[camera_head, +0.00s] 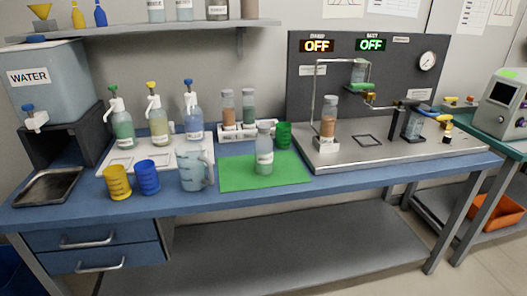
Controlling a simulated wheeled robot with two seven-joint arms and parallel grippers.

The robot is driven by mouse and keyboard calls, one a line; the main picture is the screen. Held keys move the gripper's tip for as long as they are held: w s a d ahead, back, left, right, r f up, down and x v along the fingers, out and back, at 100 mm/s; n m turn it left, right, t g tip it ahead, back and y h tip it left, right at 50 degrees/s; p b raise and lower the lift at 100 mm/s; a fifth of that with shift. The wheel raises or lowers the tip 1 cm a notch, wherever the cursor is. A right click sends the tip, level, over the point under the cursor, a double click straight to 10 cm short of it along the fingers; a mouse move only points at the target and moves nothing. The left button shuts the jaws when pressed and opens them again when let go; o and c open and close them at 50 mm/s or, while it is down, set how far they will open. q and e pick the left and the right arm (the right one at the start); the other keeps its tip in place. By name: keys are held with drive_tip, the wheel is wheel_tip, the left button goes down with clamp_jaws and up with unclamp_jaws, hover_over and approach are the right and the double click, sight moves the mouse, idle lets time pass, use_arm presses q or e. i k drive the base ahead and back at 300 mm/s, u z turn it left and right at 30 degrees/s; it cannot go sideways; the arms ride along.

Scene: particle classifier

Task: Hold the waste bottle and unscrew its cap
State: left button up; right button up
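A clear, pale bottle (264,152) with a grey cap (264,126) and a white label stands upright on the green mat (232,176). Its cap is on. Another capped bottle (328,122) with brown contents stands on the apparatus. Two more bottles, one with brown contents (228,107) and one with grey-green contents (249,108), stand in a white rack. The labels are too small to read, so I cannot tell which is the waste bottle. Neither of my grippers is in view, and nothing touches the bottles.
A green cup (284,135) stands behind the mat. A clear measuring jug (195,171), a blue cup (147,177) and a yellow cup (117,182) stand left of it. Pump bottles (163,128) stand behind them. The mat's front and right side are clear.

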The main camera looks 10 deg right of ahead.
sight(264, 144)
drive_tip(key=u, duration=0.5)
drive_tip(key=k, duration=0.3)
drive_tip(key=z, duration=1.5)
drive_tip(key=i, duration=0.8)
drive_tip(key=u, duration=0.25)
